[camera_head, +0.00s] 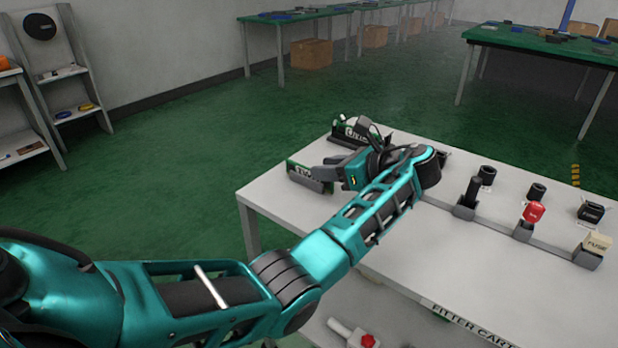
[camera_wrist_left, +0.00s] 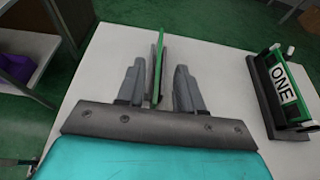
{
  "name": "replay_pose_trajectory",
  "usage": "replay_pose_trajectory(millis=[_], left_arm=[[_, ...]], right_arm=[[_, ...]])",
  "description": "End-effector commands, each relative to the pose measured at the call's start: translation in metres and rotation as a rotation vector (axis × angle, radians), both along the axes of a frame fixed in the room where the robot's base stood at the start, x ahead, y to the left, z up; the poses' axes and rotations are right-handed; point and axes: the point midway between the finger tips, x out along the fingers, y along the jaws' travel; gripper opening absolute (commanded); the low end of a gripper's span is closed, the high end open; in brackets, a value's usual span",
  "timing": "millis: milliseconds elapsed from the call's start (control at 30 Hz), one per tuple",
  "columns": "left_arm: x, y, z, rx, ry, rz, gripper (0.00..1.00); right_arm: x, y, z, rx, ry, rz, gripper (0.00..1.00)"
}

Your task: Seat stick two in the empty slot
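Stick two is a green board with a white label reading TWO (camera_head: 306,174), upright at the left end of the white cart top, with a dark grey block at its foot. My left gripper (camera_head: 334,174) is right beside it. In the left wrist view the stick (camera_wrist_left: 158,70) shows edge-on between the two fingers (camera_wrist_left: 160,88), with a gap on the right side and a narrower one on the left. The gripper is open. Stick one (camera_wrist_left: 285,88) stands upright in a dark holder to the right, behind my gripper in the head view (camera_head: 350,130). I cannot make out an empty slot.
The cart top (camera_head: 420,240) also carries a black lever (camera_head: 471,192), a red knob (camera_head: 533,212), a FUSE block (camera_head: 597,243) and several black round parts along its right side. The front middle is clear. A shelf (camera_head: 75,90) stands at the far left.

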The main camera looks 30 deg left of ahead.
Motion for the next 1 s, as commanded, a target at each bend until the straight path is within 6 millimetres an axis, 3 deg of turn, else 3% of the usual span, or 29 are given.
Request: replay_pose_trajectory(millis=[167, 400, 767, 1000], left_arm=[[0.000, 0.024, -0.012, 0.000, -0.001, 0.001, 0.36], [0.001, 0.026, -0.012, 0.000, 0.000, -0.001, 0.36], [0.001, 0.026, -0.012, 0.000, 0.000, 0.000, 0.02], [0.001, 0.026, -0.012, 0.000, 0.000, 0.000, 0.00]], right_arm=[[0.003, 0.001, -0.006, 0.003, -0.006, -0.001, 0.43], [0.003, 0.001, -0.006, 0.003, -0.005, -0.003, 0.43], [0.001, 0.001, -0.007, 0.002, -0.001, -0.003, 0.43], [0.000, 0.000, -0.008, 0.002, 0.001, -0.002, 0.43]])
